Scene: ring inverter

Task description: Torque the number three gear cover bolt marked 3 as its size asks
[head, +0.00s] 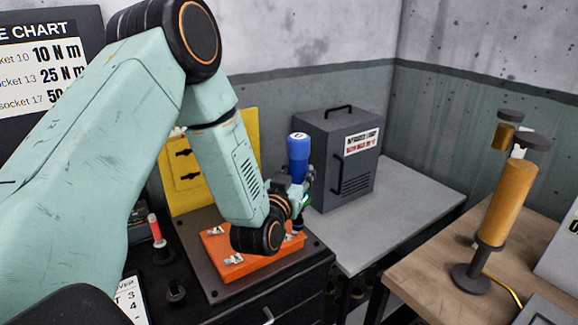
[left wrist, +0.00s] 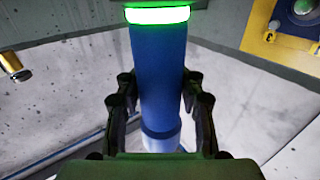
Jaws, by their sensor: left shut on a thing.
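My left gripper (head: 300,187) is shut on a blue driver-like tool (head: 298,152), which stands about upright over the right back part of the orange gear cover (head: 222,245). In the left wrist view the fingers lie on both sides of the blue tool (left wrist: 160,80), and a ring on it (left wrist: 157,15) glows green. White labels (head: 232,260) show on the cover, too small to read. I cannot make out the bolt marked 3. The right gripper is not in view.
A torque chart (head: 45,50) lists 10 N m for socket 10 and 25 N m for socket 13. A red-topped piece (head: 154,228) stands left of the cover. A grey cabinet (head: 338,155) stands behind right. An orange cylinder (head: 507,200) stands on the wooden bench.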

